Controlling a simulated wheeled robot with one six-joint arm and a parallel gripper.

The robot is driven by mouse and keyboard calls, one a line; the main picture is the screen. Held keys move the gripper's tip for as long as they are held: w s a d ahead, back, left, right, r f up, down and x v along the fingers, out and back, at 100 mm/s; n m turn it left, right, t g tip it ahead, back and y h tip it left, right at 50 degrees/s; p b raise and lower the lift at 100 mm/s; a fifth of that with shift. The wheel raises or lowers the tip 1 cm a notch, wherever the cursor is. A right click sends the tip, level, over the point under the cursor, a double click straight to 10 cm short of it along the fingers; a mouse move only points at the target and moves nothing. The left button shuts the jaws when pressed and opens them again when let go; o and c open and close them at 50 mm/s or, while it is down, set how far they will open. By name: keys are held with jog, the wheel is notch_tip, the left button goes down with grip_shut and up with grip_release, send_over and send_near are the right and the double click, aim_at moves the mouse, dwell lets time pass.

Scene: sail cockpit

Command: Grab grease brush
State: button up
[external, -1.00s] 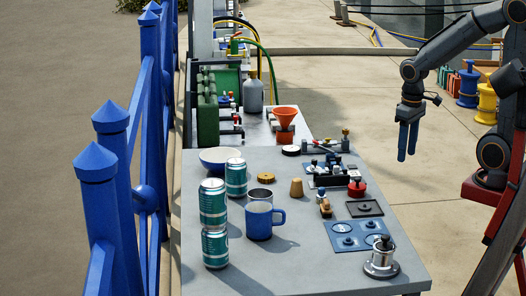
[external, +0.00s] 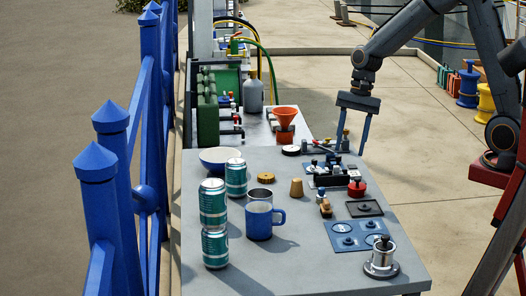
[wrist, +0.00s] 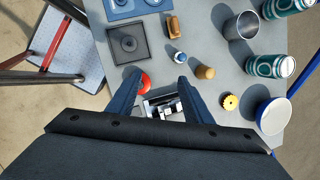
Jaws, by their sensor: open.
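I cannot identify the grease brush for certain. A small wooden-brown piece (external: 326,209) lies on the grey table and may be it; it also shows at the top of the wrist view (wrist: 173,27). A small blue-and-white piece (external: 320,194) is beside it, also in the wrist view (wrist: 180,57). My gripper (external: 350,148) is open and empty above the table's far right edge, behind the black rack. In the wrist view its fingers (wrist: 160,80) are spread, with the black rack partly hidden beyond them.
Near my gripper are the black rack (external: 337,180) and a red round-based item (external: 357,188).

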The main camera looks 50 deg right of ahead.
jog(key=w+a+m+y+p, duration=0.1)
jog(key=w+a+m+p, duration=0.15)
jog(key=a+m, duration=0.2)
send_near(321, 188)
notch_tip(321, 188, down, 3)
jog(key=shift+m, duration=0.25)
jog(key=shift+a+p+x, duration=0.15)
jog(key=shift+p+x, duration=0.15)
jog(key=shift+x, duration=1.55)
jog(key=shift+a+p+x, duration=0.15)
jog(key=shift+p+x, duration=0.15)
jog(key=shift+x, duration=1.5)
jog(key=shift+w+r, duration=0.15)
jog(key=c, duration=1.1)
